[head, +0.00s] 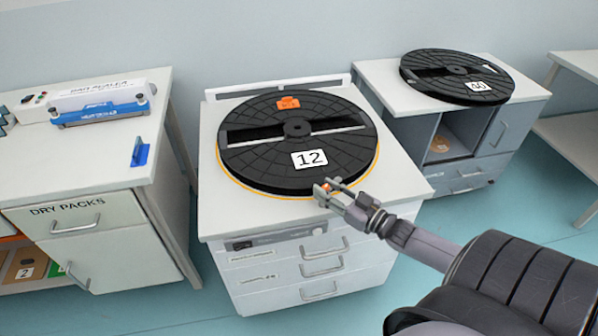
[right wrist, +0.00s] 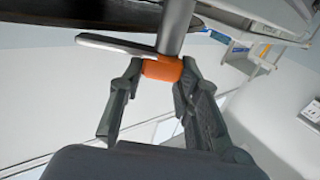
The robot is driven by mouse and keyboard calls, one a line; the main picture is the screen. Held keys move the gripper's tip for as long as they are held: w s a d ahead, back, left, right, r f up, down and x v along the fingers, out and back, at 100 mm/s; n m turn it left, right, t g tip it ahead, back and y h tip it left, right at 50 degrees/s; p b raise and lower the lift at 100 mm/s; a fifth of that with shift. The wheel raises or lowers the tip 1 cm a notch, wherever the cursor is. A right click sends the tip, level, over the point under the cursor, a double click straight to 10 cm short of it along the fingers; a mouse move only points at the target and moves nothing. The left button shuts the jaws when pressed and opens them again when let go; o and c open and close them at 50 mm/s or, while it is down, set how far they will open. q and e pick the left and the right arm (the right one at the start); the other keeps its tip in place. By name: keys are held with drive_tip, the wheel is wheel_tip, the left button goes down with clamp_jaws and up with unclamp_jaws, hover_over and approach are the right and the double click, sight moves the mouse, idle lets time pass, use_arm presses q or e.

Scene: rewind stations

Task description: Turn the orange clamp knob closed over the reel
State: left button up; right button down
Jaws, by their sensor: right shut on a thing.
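The black reel (head: 262,160), labelled 12, lies flat on the white rewind station in the middle of the head view. Another orange part (head: 288,103) sits at the reel's far side. My right gripper (head: 328,190) is at the reel's near right edge and is shut on the orange clamp knob (head: 325,187). In the right wrist view the knob (right wrist: 162,68) is between the two fingers, around a grey post with a flat grey arm (right wrist: 115,45) reaching left. The reel's dark edge (right wrist: 80,12) is above it. My left gripper is not in view.
A second black reel (head: 456,76), labelled 40, lies on the cabinet at the right. A dry packs cabinet (head: 90,175) with a pad sealer (head: 100,100) and a blue piece (head: 139,152) stands at the left. The station's front right top (head: 400,180) is clear.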

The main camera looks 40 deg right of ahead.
drive_tip(key=shift+d+f+n+g+y+b, duration=0.15)
drive_tip(key=shift+n+y+b, duration=0.25)
drive_tip(key=shift+y, duration=0.2)
drive_tip(key=shift+a+f+n+g+y+b, duration=0.15)
drive_tip(key=shift+n+y+b, duration=0.1)
drive_tip(key=shift+n+y, duration=0.25)
drive_tip(key=shift+d+r+n+g+y+b, duration=0.15)
drive_tip(key=shift+n+g+y+b, duration=0.25)
drive_tip(key=shift+n+y+b, duration=0.5)
drive_tip(key=shift+y, duration=0.7)
drive_tip(key=c, duration=1.2)
unclamp_jaws()
drive_tip(key=shift+r, duration=0.1)
drive_tip(key=shift+o, duration=0.2)
drive_tip(key=shift+d, duration=0.1)
drive_tip(key=v, duration=1.2)
drive_tip(key=shift+r, duration=0.25)
